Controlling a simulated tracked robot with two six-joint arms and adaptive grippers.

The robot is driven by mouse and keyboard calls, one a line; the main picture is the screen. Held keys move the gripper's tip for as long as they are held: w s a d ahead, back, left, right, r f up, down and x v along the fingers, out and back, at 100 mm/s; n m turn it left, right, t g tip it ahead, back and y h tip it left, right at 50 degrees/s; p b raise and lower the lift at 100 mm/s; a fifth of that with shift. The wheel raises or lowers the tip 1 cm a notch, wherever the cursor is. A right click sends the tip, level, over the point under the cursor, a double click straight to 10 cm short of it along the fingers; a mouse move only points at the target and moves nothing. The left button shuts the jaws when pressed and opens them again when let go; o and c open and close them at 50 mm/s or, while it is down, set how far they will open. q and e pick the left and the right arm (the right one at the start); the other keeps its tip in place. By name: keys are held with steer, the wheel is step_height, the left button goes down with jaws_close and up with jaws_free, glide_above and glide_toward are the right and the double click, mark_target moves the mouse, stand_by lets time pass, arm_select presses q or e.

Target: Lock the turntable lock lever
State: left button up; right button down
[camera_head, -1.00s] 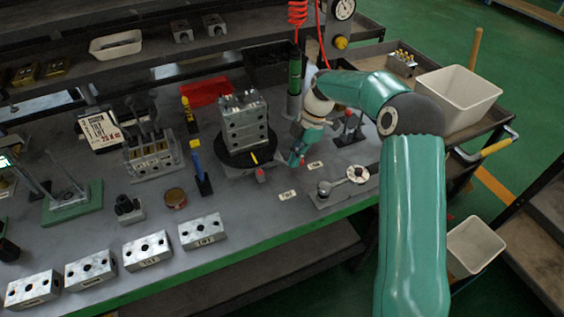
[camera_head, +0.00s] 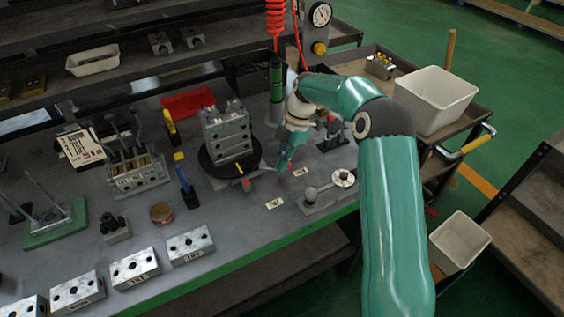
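The round black turntable (camera_head: 211,171) stands on the grey bench with a grey metal valve block (camera_head: 228,135) upright on it. A yellow mark (camera_head: 239,169) shows on its front rim. A small red-tipped part (camera_head: 246,185), which looks like the lock lever, sits at the turntable's front edge; its exact angle is too small to tell. My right gripper (camera_head: 284,163) points down just right of the turntable, apart from the red tip by a short gap. Its fingers are small and partly hidden, so their opening is unclear. My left gripper is out of view.
A fixture with a round gauge-like end (camera_head: 343,178) lies front right of the gripper. A green cylinder (camera_head: 277,92) stands behind it. A blue-handled tool (camera_head: 186,182) stands left of the turntable. Several drilled blocks (camera_head: 190,246) line the front edge.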

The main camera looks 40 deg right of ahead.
steer(key=shift+a, duration=0.5)
steer(key=a, duration=0.1)
steer(key=a+b, duration=0.1)
steer(key=a, duration=0.1)
steer(key=shift+s+r, duration=0.15)
steer(key=shift+r, duration=0.05)
steer(key=v, duration=1)
steer(key=shift+r, duration=0.15)
